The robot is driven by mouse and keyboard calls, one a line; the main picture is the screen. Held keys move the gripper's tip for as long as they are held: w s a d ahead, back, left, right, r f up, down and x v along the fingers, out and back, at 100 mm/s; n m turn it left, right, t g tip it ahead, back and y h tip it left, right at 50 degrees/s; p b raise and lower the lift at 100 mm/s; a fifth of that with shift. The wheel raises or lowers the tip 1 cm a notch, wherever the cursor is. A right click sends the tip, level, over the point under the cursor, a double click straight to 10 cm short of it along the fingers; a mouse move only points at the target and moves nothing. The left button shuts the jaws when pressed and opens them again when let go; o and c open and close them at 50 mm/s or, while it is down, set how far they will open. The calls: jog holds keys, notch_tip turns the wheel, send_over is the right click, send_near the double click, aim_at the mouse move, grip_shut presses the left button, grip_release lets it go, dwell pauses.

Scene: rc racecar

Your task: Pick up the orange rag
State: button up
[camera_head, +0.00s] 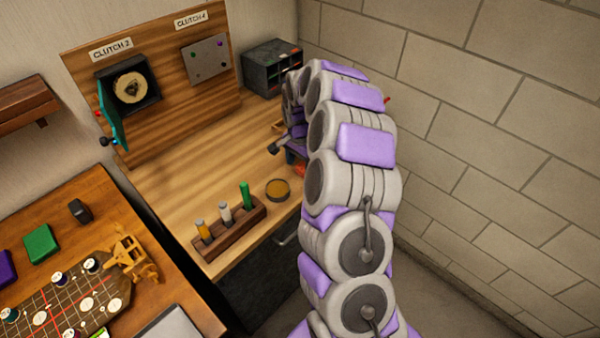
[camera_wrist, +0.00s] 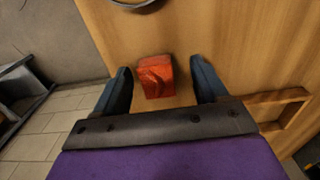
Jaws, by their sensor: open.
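The orange rag (camera_wrist: 155,77) lies on the wooden workbench top (camera_wrist: 225,60), a small folded red-orange bundle. In the wrist view it sits between and slightly ahead of my gripper's (camera_wrist: 160,78) two dark blue fingers, which are spread apart with clear space on both sides of it. In the head view only a small orange patch of the rag (camera_head: 299,170) shows beside my arm. There my gripper (camera_head: 283,147) is over the right part of the bench, mostly hidden by my arm.
A round dish (camera_head: 278,189) and a wooden rack (camera_head: 230,230) with several coloured pegs stand near the bench's front. A dark drawer unit (camera_head: 268,66) stands at the back. A wooden frame (camera_wrist: 285,112) lies right of my gripper. The brick wall (camera_head: 490,110) bounds the right side.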

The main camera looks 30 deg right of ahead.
jog(key=shift+d+f, duration=0.9)
jog(key=shift+d, duration=0.4)
jog(key=shift+c, duration=0.7)
jog(key=shift+a+r, duration=0.15)
jog(key=shift+a, duration=0.9)
jog(key=c, duration=0.6)
jog(key=shift+c, duration=0.8)
jog(key=shift+d, duration=0.2)
jog(key=shift+c, duration=0.7)
jog(key=shift+d, duration=0.6)
jog(key=shift+a+r, duration=0.2)
jog(key=shift+r, duration=0.1)
jog(key=r, duration=0.1)
jog(key=r+p, duration=0.1)
jog(key=r, duration=0.1)
jog(key=shift+a, duration=0.35)
jog(key=shift+s+a+r, duration=0.1)
jog(key=shift+s+a, duration=0.25)
jog(key=shift+s, duration=0.15)
jog(key=s+a+p, duration=0.1)
jog(key=s+a, duration=0.2)
jog(key=s+a+p, duration=0.1)
jog(key=s+a, duration=0.2)
jog(key=s+a+r, duration=0.1)
jog(key=s+a, duration=0.2)
jog(key=shift+s+p, duration=0.4)
jog(key=shift+s+a, duration=0.25)
jog(key=shift+s, duration=0.25)
